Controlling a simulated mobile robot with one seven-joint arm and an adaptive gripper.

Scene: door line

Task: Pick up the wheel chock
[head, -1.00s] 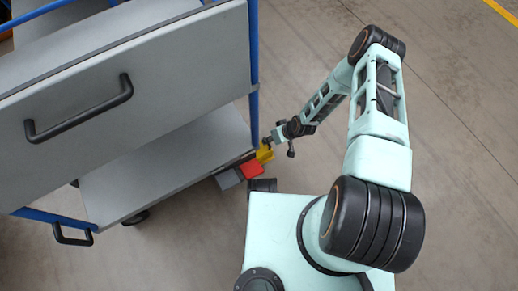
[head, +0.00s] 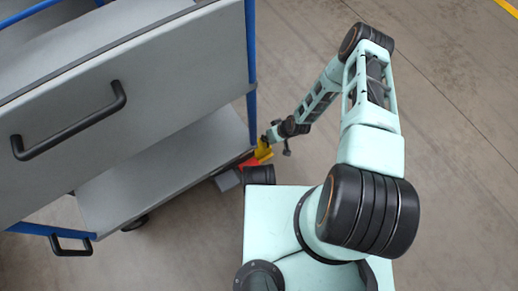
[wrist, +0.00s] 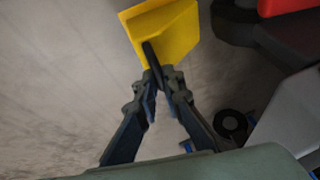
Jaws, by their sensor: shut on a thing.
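The wheel chock is a yellow wedge-like block (head: 263,153), low beside the near right corner of the cart. In the wrist view the chock (wrist: 172,32) fills the top middle, with a dark slot or bar on its near face. My gripper (wrist: 153,72) has its two fingers closed together on the near edge of the chock. In the head view my gripper (head: 270,138) is small and partly merges with the chock. Whether the chock touches the floor cannot be told.
A grey cart (head: 170,165) with blue posts and black handles stands left, close to my gripper. A dark caster (wrist: 230,124) shows in the wrist view. Floor at right is clear.

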